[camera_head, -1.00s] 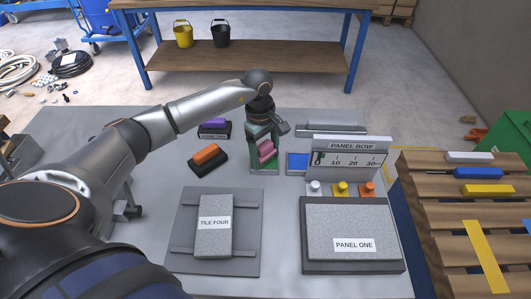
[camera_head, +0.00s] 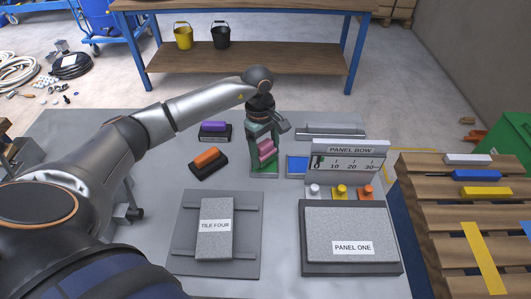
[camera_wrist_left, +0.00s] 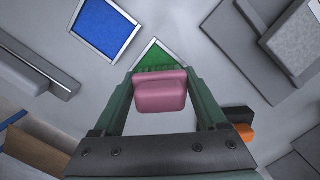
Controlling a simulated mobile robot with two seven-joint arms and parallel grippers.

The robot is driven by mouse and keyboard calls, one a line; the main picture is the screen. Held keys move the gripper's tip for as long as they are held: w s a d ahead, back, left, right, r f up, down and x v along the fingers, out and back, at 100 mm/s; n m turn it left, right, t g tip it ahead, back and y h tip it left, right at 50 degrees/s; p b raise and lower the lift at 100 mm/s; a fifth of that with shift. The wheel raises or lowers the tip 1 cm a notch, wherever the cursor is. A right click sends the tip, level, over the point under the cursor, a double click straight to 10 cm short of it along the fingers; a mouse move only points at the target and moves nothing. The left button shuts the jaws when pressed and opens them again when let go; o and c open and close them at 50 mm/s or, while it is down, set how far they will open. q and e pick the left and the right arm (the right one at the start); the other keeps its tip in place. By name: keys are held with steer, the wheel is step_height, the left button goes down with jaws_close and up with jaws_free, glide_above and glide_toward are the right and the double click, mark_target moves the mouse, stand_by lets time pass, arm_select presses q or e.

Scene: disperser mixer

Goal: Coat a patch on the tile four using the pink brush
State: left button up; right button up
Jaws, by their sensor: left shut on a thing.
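The pink brush (camera_head: 267,149) is held in my left gripper (camera_head: 265,158), upright above the green tray (camera_head: 265,174). In the left wrist view the pink brush (camera_wrist_left: 160,95) sits between both fingers, and the green tray (camera_wrist_left: 155,54) shows just beyond it. Whether the bristles touch the green surface is hard to tell. Tile four (camera_head: 215,243) is a grey speckled slab lying on a dark base plate (camera_head: 248,230), nearer and to the left of the gripper. No coloured patch shows on it. My right gripper is not in view.
A blue tray (camera_head: 297,165) lies right of the green one. Orange (camera_head: 207,154) and purple (camera_head: 213,127) brushes rest on dark holders to the left. Panel one (camera_head: 350,225) and the upright panel bow (camera_head: 350,160) with coloured knobs stand at right.

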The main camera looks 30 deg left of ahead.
mark_target(266, 144)
arm_select(q)
steer(key=shift+r+p, duration=1.3)
steer(key=shift+r, duration=1.25)
steer(key=s+d+r+m+g+y, duration=0.1)
steer(key=s+d+r+m, duration=0.7)
steer(key=m, duration=0.7)
steer(key=shift+s+d+r+m, duration=0.3)
steer(key=shift+s+d, duration=0.55)
steer(key=shift+s, duration=0.25)
